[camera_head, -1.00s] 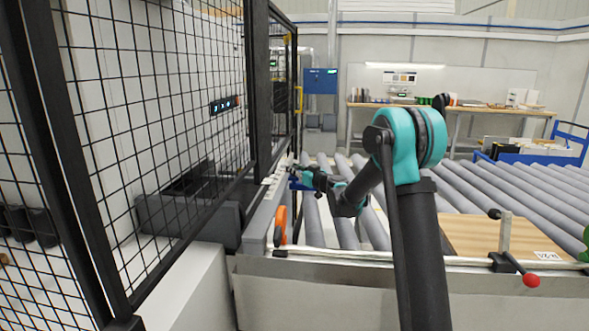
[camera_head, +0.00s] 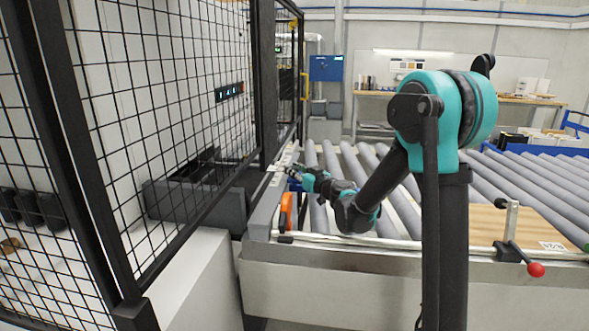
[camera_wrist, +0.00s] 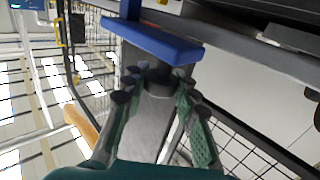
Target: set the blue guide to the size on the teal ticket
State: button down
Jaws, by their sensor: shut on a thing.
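The blue guide (camera_wrist: 150,40) is a flat bar across the top of the wrist view, on a grey rail (camera_wrist: 148,130). A dark knob (camera_wrist: 158,85) stands just in front of it. My gripper (camera_wrist: 160,76) has its fingertips closed around this knob, close to the blue bar. In the head view my gripper (camera_head: 291,171) is small, at the left end of the roller bed, and the guide is mostly hidden there. I cannot make out a teal ticket or read a size on the guide.
A black mesh fence (camera_head: 160,110) stands left of the arm. An orange part (camera_head: 286,212) stands beside the rail's near end. A wooden panel (camera_head: 480,228) with a white label lies on the grey rollers (camera_head: 510,175). A red-knobbed lever (camera_head: 536,269) is at the front edge.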

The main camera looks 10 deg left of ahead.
jog(key=c, duration=1.2)
grip_release()
jog(key=shift+o, duration=0.2)
jog(key=v, duration=1.2)
